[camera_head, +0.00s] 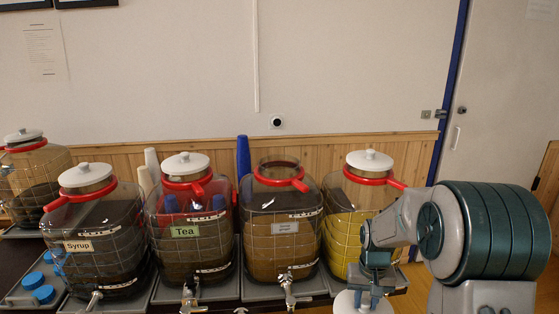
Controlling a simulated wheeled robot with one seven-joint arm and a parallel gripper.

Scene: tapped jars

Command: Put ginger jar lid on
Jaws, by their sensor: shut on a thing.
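A jar of brown liquid (278,240) with a red collar and a pale label, too small to read, stands third in the front row. Its mouth (279,166) is open, with no lid on it; I take it for the ginger jar. My gripper (372,288) is at the lower right, in front of the yellow jar and to the right of and below the open mouth. It is shut on a white lid (346,303), which is cut off by the bottom edge. The fingers partly hide the lid's knob.
Lidded jars flank the open one: the Tea jar (187,245), the Syrup jar (105,255) and a yellow jar (340,225). Another lidded jar (30,175) stands far left. Blue cup stack (243,156) rises behind. Metal taps (289,290) stick out in front.

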